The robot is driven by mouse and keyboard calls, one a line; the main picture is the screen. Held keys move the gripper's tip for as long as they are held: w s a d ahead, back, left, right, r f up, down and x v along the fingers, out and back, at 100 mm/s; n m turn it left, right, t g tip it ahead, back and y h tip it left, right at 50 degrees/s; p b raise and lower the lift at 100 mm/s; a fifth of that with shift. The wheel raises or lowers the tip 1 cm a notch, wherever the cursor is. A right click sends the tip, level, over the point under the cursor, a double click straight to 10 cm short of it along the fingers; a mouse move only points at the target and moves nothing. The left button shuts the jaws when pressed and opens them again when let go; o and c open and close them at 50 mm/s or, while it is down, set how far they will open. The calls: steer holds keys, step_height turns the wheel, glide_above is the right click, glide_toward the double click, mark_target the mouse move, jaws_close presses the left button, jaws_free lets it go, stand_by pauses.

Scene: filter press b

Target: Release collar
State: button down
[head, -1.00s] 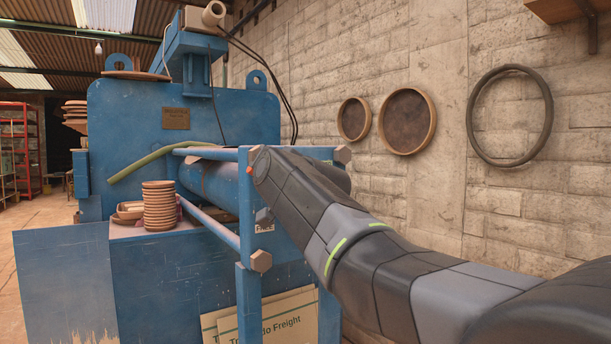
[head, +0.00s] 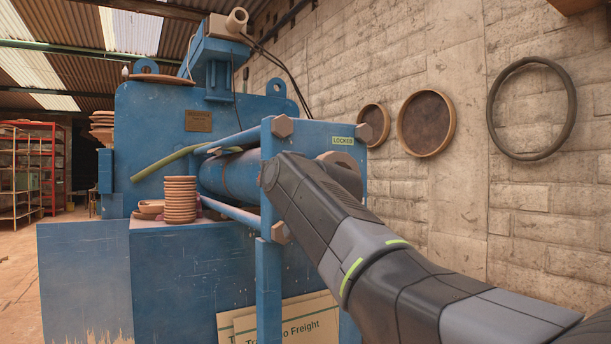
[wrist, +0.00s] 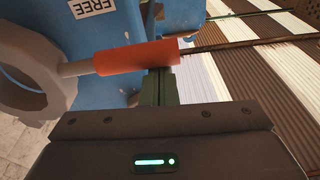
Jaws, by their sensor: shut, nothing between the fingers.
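The collar (wrist: 38,78) is a thick grey-beige ring at the left of the wrist view. A stub joins it to an orange handle sleeve (wrist: 135,58). In the head view the collar (head: 341,167) shows partly on the blue end plate (head: 318,138), behind my arm. A "LOCKED" label (head: 343,141) is above it. A "FREE" label (wrist: 93,8) is at the top of the wrist view. My gripper (wrist: 161,85) is shut and empty, with its dark fingers close against the orange handle, which crosses over them in the picture. Contact is unclear. My arm hides the gripper in the head view.
The blue press cylinder (head: 232,176) and tie rods lie left of the end plate. A stack of brown dishes (head: 180,200) stands on the blue ledge. Freight boards (head: 285,320) lean below. Round frames and a dark hoop (head: 531,108) hang on the wall.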

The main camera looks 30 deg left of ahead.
steer(key=shift+a+f, duration=0.1)
steer(key=shift+f, duration=0.45)
step_height(320, 180, up, 5)
steer(key=p, duration=0.4)
steer(key=b+v, duration=0.2)
steer(key=v, duration=0.7)
steer(key=shift+d, duration=0.3)
steer(key=shift+f, duration=0.1)
steer(key=shift+a, duration=0.1)
steer(key=p+x, duration=0.1)
steer(key=x, duration=0.9)
steer(key=shift+s+d+f+b, duration=0.1)
steer(key=shift+d+f+b, duration=0.05)
steer(key=shift+f+b, duration=0.75)
steer(key=shift+s+d+f+b, duration=0.15)
steer(key=shift+f+b, duration=0.4)
steer(key=shift+f, duration=0.6)
